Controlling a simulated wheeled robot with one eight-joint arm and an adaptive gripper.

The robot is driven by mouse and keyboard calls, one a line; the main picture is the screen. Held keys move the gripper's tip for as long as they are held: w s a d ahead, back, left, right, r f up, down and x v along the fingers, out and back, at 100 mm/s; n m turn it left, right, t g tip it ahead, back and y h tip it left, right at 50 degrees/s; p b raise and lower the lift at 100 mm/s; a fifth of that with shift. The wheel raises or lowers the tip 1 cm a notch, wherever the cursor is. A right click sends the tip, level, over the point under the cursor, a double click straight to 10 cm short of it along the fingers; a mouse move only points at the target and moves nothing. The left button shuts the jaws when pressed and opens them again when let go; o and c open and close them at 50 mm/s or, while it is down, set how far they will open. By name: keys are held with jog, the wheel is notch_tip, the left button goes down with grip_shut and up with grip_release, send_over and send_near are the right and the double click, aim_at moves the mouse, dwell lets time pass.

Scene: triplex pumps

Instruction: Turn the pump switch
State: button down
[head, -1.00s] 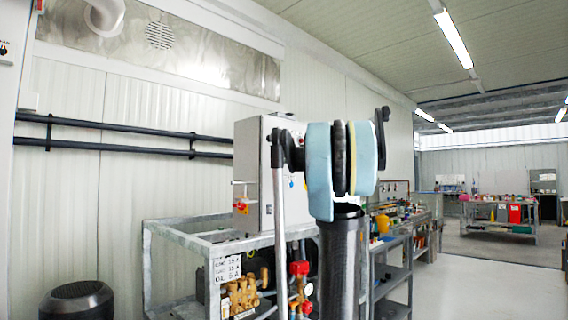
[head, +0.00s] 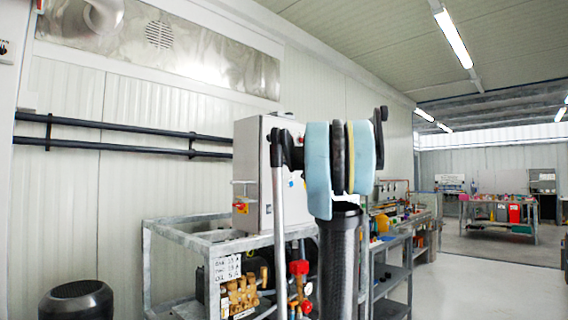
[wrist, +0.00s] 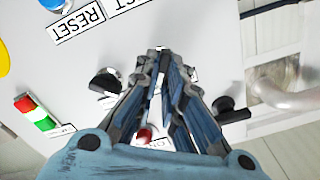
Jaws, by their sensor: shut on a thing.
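In the wrist view, my gripper (wrist: 167,66) reaches over a light grey control panel (wrist: 110,52). Its two dark, ridged fingers are close together around a small switch knob, which they mostly hide. I take this knob to be the pump switch. Another black knob (wrist: 105,83) stands just left of the fingers, and one more dark knob (wrist: 230,109) is to the right. A small red part (wrist: 143,134) shows between the finger bases. In the head view, the grey control box (head: 262,160) stands behind my arm, and my fingers are hidden there.
The panel also has a blue button (wrist: 54,4) by a RESET label (wrist: 76,23), and a red, white and green part (wrist: 36,113). A metal pump frame (head: 180,232) is under the box. Open floor (head: 480,285) lies to the right.

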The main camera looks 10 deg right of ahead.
jog(key=shift+w+d+m, duration=0.1)
jog(key=shift+d+m, duration=0.05)
jog(key=shift+m, duration=0.85)
jog(key=shift+f, duration=0.1)
jog(key=c, duration=1.7)
grip_release()
jog(key=v, duration=1.2)
